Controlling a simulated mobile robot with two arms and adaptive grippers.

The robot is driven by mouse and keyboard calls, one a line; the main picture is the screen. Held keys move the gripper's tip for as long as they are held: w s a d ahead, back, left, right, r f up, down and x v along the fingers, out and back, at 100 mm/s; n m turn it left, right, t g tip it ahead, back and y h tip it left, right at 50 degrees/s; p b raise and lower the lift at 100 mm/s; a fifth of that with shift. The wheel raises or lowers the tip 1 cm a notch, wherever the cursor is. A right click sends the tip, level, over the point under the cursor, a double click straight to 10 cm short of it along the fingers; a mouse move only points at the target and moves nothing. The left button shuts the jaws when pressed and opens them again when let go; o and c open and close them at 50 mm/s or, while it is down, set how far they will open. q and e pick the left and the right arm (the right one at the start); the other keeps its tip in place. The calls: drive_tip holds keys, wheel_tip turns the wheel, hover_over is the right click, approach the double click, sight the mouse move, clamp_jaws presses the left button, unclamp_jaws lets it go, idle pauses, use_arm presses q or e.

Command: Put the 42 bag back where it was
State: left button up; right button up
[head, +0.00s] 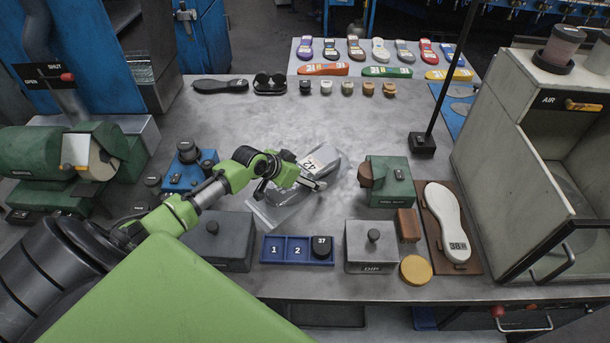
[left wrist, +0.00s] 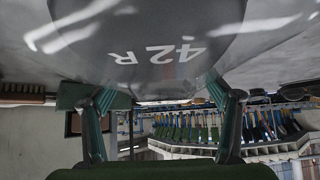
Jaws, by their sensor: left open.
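The 42 bag (head: 277,212) is a clear plastic bag with a grey sole-shaped piece inside and a pale label reading 42. It lies on the middle of the metal bench in the head view. In the left wrist view the grey piece marked 42 R (left wrist: 155,52) fills the top, very close. My left gripper (head: 293,187) is over the bag with its fingers spread. My right gripper is not in view.
A blue tray (head: 262,249) with places 1 and 2 holds a dark 37 piece. Grey blocks (head: 222,246) (head: 372,262), a green block (head: 390,185) and a black post (head: 422,143) stand around. A white sole (head: 445,215) lies right.

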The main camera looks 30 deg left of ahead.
use_arm(q)
drive_tip(key=c, duration=1.4)
drive_tip(key=shift+r, duration=0.25)
drive_tip(key=c, duration=0.4)
